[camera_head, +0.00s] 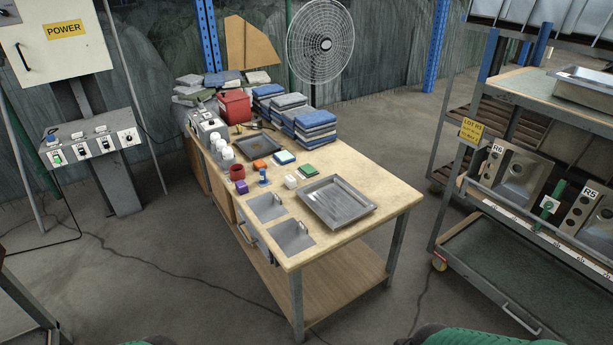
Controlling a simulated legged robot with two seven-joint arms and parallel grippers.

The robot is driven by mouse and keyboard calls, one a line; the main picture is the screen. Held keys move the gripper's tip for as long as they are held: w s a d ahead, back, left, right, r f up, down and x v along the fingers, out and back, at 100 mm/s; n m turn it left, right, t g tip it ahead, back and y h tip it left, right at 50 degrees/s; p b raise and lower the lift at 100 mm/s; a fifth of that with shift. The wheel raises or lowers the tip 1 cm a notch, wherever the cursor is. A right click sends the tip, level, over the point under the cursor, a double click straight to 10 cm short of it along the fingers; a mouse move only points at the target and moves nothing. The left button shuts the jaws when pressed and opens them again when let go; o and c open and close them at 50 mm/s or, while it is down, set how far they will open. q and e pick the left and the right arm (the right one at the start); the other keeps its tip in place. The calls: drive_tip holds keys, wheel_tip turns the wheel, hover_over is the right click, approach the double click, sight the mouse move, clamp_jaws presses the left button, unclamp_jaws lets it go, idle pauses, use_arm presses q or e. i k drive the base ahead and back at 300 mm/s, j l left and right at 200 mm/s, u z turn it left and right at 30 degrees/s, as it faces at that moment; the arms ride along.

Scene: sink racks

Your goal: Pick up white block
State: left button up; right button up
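A small white block (290,182) lies on the wooden table top (375,196), just left of the large metal tray (336,201). A blue object (263,177) stands to the left of the block, and a purple block (241,187) is farther left. Blocks in blue-green (284,158), green (308,170) and orange (260,164) lie behind it. Neither of my grippers shows in the head view. Only green and dark parts, probably mine, show at the bottom edge.
Stacked blue cloths (315,125), a red box (234,106) and a fan (319,42) stand toward the back. A rack with sinks (517,171) stands at right; open floor surrounds the table.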

sight(290, 182)
drive_tip(key=i+j, duration=0.4)
drive_tip(key=i, duration=0.15)
drive_tip(key=i+j, duration=0.35)
drive_tip(key=i, duration=0.15)
drive_tip(key=i+j, duration=0.4)
drive_tip(key=i, duration=0.15)
drive_tip(key=i+j, duration=0.35)
drive_tip(key=i, duration=0.2)
drive_tip(key=i+j+u, duration=0.1)
drive_tip(key=i+j, duration=0.3)
drive_tip(key=i, duration=0.15)
